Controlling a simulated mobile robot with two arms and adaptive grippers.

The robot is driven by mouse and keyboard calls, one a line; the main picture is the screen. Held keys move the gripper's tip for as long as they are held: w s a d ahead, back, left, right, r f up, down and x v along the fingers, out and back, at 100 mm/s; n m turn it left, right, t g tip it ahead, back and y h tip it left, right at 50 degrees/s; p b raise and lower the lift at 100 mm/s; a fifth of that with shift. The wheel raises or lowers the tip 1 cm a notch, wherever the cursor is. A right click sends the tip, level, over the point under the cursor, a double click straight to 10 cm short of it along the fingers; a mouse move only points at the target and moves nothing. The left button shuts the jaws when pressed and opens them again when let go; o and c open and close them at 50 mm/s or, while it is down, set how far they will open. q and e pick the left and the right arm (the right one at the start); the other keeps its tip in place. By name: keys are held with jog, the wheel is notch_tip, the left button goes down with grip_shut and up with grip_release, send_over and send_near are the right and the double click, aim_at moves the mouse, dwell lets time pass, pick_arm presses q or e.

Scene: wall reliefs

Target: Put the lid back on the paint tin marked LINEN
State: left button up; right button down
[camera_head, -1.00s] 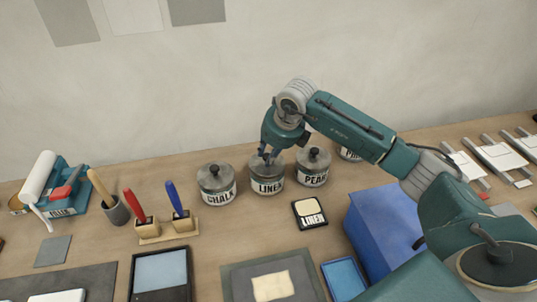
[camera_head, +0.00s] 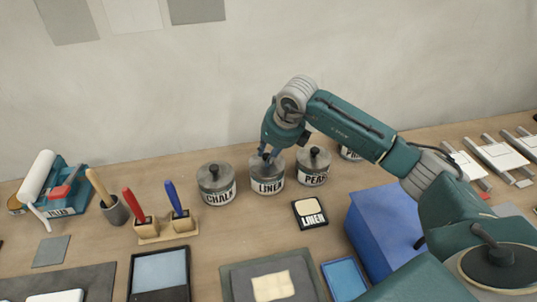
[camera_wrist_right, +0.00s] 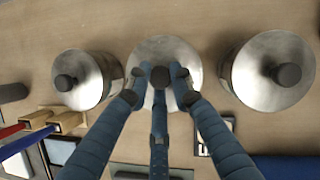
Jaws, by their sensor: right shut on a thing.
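The grey tin marked LINEN (camera_head: 267,187) stands between two other lidded tins. Its round metal lid (camera_wrist_right: 165,48) with a dark knob (camera_wrist_right: 181,74) is on top of the tin. From these views I cannot tell whether the lid is pressed fully down. My right gripper (camera_head: 268,156) comes from above and is shut on the lid's knob, its blue fingers around it in the right wrist view (camera_wrist_right: 163,86). The fingers hide part of the lid. My left gripper is not in view.
The CHALK tin (camera_head: 219,194) stands close on the left and the PEARL tin (camera_head: 314,175) close on the right. A LINEN sample card (camera_head: 309,213) lies in front. A blue box (camera_head: 385,230) stands at the right. Brushes (camera_head: 175,200) stand left.

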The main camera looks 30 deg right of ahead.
jog(key=c, duration=1)
grip_release()
jog(key=shift+r+p, duration=1.9)
jog(key=shift+r, duration=1.65)
jog(key=shift+c, duration=0.4)
grip_shut()
jog(key=shift+f, duration=0.3)
